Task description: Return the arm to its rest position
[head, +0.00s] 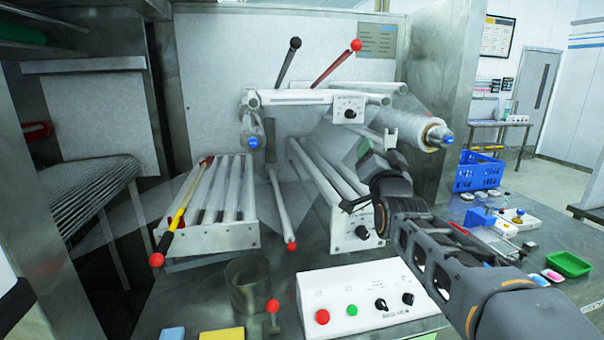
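My arm enters from the lower right of the head view and reaches up and left over the bench. My gripper (366,150) is at its far end, in front of the roller machine (350,106), below the wrapped film roll (405,128). It points away from the camera. The wrist hides most of it, so I cannot tell whether the fingers are open or shut, or whether they touch the machine.
A white control box (365,298) with red and green buttons stands below the arm. A metal cup (248,284) is left of it. A roller conveyor (212,203) is at left. A blue crate (478,172) and a green tray (569,264) are on the right.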

